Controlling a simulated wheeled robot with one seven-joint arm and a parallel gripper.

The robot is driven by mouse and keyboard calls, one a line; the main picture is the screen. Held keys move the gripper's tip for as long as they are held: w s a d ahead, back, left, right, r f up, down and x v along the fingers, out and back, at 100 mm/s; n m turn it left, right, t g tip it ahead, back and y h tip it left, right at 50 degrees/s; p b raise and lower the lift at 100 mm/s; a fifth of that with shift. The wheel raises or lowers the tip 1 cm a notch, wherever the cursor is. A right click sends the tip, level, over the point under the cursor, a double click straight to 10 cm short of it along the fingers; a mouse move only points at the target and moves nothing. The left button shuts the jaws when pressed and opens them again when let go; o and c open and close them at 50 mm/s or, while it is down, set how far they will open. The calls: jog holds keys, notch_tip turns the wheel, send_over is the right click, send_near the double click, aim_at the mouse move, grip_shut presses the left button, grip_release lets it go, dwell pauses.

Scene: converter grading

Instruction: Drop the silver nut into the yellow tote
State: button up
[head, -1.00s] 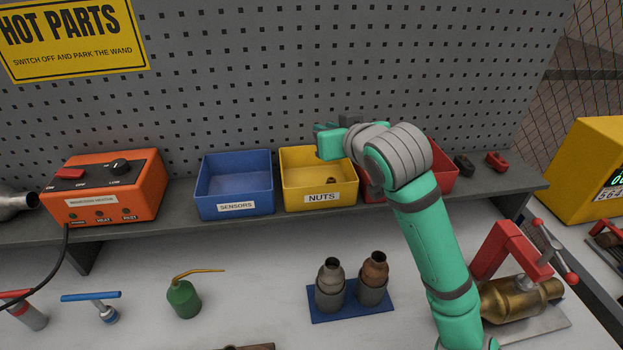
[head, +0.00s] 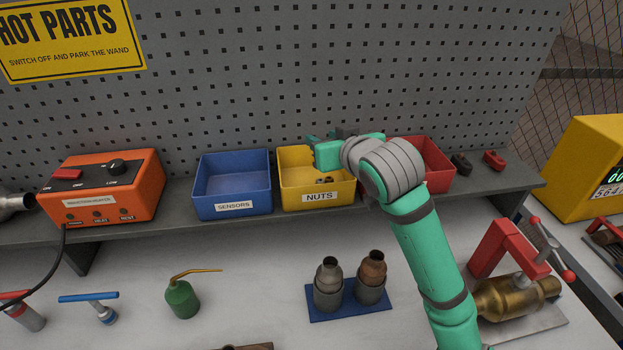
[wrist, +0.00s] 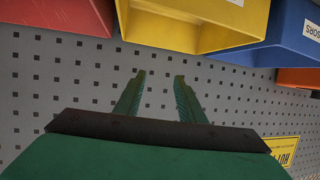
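The yellow tote (head: 339,205), labelled NUTS, stands on the shelf between a blue and a red tote. It also shows upside down in the wrist view (wrist: 215,38). Small nut-like pieces (head: 324,181) lie on its floor; they are too small to tell whether one is the silver nut. My gripper (head: 314,143) is over the back part of the yellow tote, pointing left. In the wrist view its two fingers (wrist: 159,84) are apart, with only pegboard seen between them. No nut shows in the gripper.
The blue SENSORS tote (head: 234,208) is to the left and a red tote (head: 438,175) to the right, partly behind my arm. The pegboard (head: 240,80) rises close behind. An orange heater box (head: 105,185) stands farther left. Two fittings on a blue mat (head: 350,308) stand below.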

jog(key=v, duration=1)
jog(key=shift+s+d, duration=0.2)
jog(key=shift+s, duration=0.15)
jog(key=shift+r, duration=0.1)
